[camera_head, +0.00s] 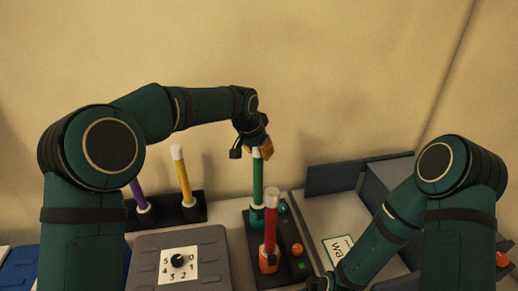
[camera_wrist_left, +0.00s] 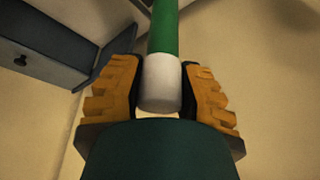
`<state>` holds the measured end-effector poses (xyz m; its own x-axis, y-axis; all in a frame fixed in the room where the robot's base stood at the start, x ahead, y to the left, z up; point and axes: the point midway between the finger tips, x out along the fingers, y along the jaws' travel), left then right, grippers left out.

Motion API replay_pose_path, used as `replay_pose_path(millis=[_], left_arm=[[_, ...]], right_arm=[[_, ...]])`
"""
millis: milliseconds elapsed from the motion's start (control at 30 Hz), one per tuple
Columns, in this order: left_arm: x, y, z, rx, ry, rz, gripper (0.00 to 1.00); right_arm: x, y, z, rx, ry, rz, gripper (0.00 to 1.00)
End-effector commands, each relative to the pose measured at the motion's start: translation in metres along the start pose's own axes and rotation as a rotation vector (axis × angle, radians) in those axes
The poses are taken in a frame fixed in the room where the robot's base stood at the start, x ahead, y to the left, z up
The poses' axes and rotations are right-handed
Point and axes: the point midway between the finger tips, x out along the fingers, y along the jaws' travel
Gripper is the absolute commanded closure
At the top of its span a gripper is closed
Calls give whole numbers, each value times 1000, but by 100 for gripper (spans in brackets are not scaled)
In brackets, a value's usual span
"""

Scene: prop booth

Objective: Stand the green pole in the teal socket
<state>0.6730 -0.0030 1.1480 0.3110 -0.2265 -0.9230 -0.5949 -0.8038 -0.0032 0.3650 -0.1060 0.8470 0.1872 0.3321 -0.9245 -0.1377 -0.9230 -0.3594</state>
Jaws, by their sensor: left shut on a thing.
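The green pole (camera_head: 257,182) stands upright, with white ends. Its lower end is at the teal socket (camera_head: 256,219) on a dark base block; I cannot tell how deep it sits. My left gripper (camera_head: 262,150) is above, with its orange fingers at the pole's top. In the left wrist view the fingers (camera_wrist_left: 163,92) are on either side of the white end of the green pole (camera_wrist_left: 164,28). My right arm comes in from the right, but its fingers are outside the picture.
A red pole (camera_head: 271,215) stands in an orange socket (camera_head: 268,260) just in front. Purple (camera_head: 137,193) and yellow (camera_head: 182,176) poles stand in a rack at left. A grey dial box (camera_head: 217,248) is at the front. A dark tray wall (camera_head: 340,175) is at right.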

Motion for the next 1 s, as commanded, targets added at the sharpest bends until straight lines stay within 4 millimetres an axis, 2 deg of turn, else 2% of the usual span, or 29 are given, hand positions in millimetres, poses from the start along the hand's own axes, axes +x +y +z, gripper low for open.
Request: replay_pose_path(millis=[200,467,500,567,867,1000], left_arm=[[8,0,3,0,0,0,100],[8,0,3,0,0,0,100],[8,0,3,0,0,0,56],[8,0,3,0,0,0,36],[8,0,4,0,-1,0,36],[-1,0,3,0,0,0,36]], right_arm=[[5,2,1,0,0,0,38],[5,2,1,0,0,0,38],[5,2,1,0,0,0,38],[5,2,1,0,0,0,38],[5,2,1,0,0,0,38],[5,2,1,0,0,0,38]])
